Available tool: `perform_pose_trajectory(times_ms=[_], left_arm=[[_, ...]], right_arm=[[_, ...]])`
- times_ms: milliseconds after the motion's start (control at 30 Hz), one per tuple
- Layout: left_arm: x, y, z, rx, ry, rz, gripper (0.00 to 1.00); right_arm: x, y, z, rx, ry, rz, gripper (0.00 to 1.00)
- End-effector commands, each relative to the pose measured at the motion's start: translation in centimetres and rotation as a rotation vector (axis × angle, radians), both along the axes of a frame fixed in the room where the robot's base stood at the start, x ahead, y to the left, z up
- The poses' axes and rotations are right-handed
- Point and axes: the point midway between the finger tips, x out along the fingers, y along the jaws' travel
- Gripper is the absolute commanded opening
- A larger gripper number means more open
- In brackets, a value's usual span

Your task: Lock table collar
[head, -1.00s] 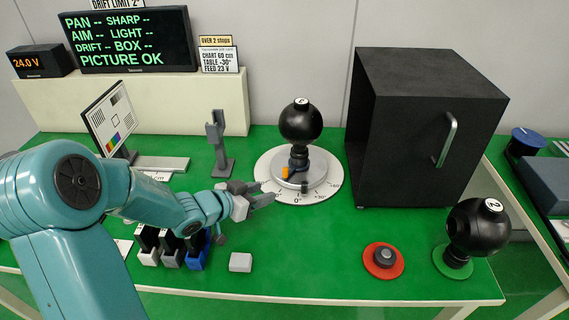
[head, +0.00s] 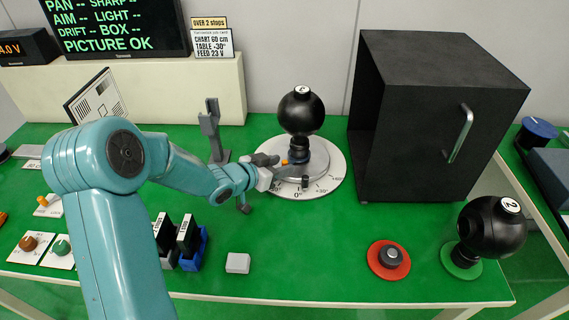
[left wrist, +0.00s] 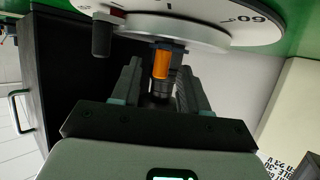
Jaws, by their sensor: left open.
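The table is a round white dial plate (head: 333,184) with angle marks and a silver disc on it. A black ball camera (head: 300,112) marked 3 stands upright on its centre. An orange tab (head: 284,162) sits low on the dark collar (head: 318,152) under the ball; the tab also shows in the left wrist view (left wrist: 161,65). A short dark post (head: 305,181) stands at the front of the dial. My left gripper (head: 277,164) is open at the front left of the collar. In the left wrist view its fingers (left wrist: 158,85) stand either side of the orange tab, without visible grip.
A black box (head: 420,120) with a handle stands close right of the dial. A grey stand (head: 212,130) is behind my left arm. Another ball camera (head: 490,230), a red-based button (head: 388,258) and a white block (head: 237,263) sit in front. The green front middle is clear.

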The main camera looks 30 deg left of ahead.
Motion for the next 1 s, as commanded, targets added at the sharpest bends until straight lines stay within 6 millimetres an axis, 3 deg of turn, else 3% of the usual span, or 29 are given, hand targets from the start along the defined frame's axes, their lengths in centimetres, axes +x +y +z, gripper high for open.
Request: perform_pose_trajectory(times_ms=[200,500,567,633,667,900,1000], left_arm=[[2.3,-0.3,-0.9,0.0,0.0,0.0,0.44],[2.7,-0.1,-1.0,0.0,0.0,0.001,0.44],[2.7,-0.1,-1.0,0.0,0.0,0.001,0.28],[2.7,-0.1,-1.0,-0.001,0.0,0.001,0.05],[2.7,-0.1,-1.0,0.0,0.0,0.001,0.0],[2.7,-0.2,-0.9,-0.001,0.0,-0.003,0.0],[2.7,-0.1,-0.5,0.0,0.0,-0.026,0.0]], right_arm=[[0.0,0.0,-0.1,0.0,0.0,0.0,0.0],[0.0,0.0,-0.1,0.0,0.0,0.0,0.0],[0.0,0.0,-0.1,0.0,0.0,0.0,0.0],[0.0,0.0,-0.1,0.0,0.0,0.0,0.0],[0.0,0.0,-0.1,0.0,0.0,0.0,0.0],[0.0,0.0,0.1,0.0,0.0,0.0,0.0],[0.0,0.0,1.2,0.0,0.0,0.0,0.0]])
